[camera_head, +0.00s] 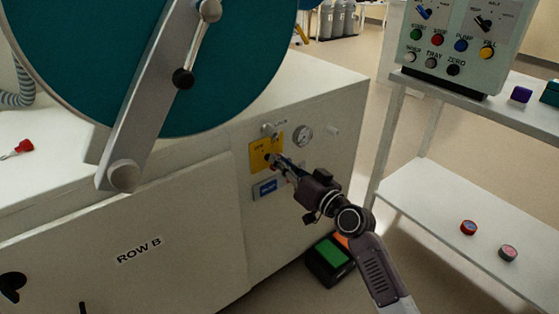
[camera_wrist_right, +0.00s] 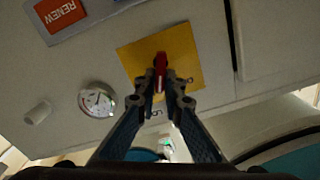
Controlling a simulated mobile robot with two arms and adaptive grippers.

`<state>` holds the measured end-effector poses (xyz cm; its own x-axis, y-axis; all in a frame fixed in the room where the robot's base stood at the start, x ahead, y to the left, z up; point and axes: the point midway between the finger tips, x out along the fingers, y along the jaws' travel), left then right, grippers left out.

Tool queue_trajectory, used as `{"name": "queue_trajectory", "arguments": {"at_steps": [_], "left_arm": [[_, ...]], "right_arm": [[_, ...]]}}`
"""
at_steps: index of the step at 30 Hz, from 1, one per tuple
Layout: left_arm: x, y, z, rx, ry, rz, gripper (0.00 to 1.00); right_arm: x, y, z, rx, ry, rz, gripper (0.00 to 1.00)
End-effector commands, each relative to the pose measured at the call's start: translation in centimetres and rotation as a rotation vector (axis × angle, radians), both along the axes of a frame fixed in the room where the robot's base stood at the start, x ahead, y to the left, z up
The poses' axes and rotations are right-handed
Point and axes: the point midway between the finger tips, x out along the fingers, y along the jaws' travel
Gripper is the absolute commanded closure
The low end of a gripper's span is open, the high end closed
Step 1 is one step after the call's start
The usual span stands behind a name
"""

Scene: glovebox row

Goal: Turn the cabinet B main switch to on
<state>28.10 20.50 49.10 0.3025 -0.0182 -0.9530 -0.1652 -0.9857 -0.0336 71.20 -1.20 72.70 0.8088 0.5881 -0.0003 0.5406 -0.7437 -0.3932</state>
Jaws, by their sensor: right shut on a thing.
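The cabinet (camera_head: 190,225) is marked ROW B and has a yellow switch plate (camera_head: 257,150) on its front face. In the right wrist view the yellow plate (camera_wrist_right: 196,55) carries a red switch handle (camera_wrist_right: 160,61). My right gripper (camera_head: 272,160) reaches the plate, and its fingertips (camera_wrist_right: 161,82) are closed around the red handle. The fingers hide part of the handle and some of the plate's markings, so I cannot read its position. My left gripper is not in view.
A teal round door (camera_head: 130,60) with a grey bar stands above. A green pedal (camera_head: 331,252) lies on the floor. A shelf (camera_head: 450,205) stands to the right.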

Motion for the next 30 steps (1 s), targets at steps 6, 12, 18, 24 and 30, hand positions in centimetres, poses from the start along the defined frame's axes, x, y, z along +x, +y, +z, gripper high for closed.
{"name": "queue_trajectory", "arguments": {"at_steps": [6, 12, 18, 24, 30], "left_arm": [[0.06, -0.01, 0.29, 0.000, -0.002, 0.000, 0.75], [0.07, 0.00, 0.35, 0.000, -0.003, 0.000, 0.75], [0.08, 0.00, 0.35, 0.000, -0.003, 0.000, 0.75], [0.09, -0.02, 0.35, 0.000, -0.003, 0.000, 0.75], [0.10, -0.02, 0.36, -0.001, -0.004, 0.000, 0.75]], "right_arm": [[0.09, -0.14, -0.01, 0.075, 0.054, -0.001, 1.00], [0.13, -0.19, -0.05, 0.105, 0.076, -0.001, 1.00], [0.13, -0.21, -0.07, 0.111, 0.080, -0.001, 1.00], [0.13, -0.21, -0.06, 0.112, 0.079, -0.002, 0.90], [0.12, -0.18, -0.07, 0.110, 0.080, -0.001, 0.74]]}}
